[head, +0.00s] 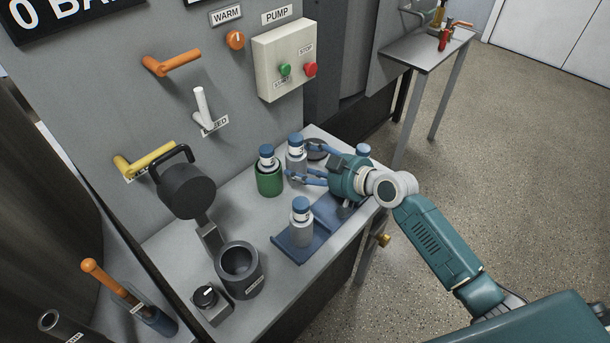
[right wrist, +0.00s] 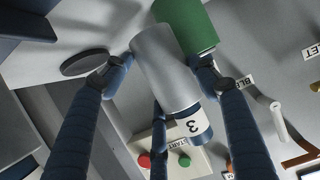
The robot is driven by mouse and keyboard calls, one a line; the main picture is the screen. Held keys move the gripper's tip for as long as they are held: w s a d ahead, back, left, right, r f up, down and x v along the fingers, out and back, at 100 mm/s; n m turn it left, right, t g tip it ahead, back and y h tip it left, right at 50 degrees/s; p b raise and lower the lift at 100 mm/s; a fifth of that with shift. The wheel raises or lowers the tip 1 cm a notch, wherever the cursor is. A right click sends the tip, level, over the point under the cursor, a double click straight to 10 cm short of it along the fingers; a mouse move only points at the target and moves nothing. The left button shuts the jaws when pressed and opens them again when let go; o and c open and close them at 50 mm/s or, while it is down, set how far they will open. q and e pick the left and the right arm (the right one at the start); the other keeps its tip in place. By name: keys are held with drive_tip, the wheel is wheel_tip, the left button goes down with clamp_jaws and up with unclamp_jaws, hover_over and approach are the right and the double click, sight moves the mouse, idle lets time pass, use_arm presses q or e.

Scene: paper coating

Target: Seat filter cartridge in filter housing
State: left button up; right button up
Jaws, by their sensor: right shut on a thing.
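A grey cartridge (head: 296,160) with a blue cap and the number 3 stands upright between the fingers of my right gripper (head: 297,176). In the right wrist view the fingers close on both sides of this cartridge (right wrist: 166,70). I cannot tell whether its base touches the bench. A second blue-capped cartridge (head: 267,158) is in a green cup (head: 269,182), beside the held one. A third cartridge (head: 301,222) stands on a blue tray (head: 290,252). The dark filter housing (head: 240,275) is open and looks empty, its round lid (head: 187,190) swung up. My left gripper is out of view.
A black knob box (head: 211,304) is beside the housing. Yellow (head: 148,162), white and orange handles project from the wall panel. A pump box (head: 284,60) has green and red buttons. An orange-handled tool (head: 110,283) is in a holder at left. Bench surface is bare left of the green cup.

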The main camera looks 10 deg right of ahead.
drive_tip(key=shift+f, duration=2.15)
drive_tip(key=shift+b, duration=0.3)
drive_tip(key=o, duration=0.9)
drive_tip(key=shift+f, duration=0.2)
drive_tip(key=shift+o, duration=0.8)
drive_tip(key=shift+r, duration=0.1)
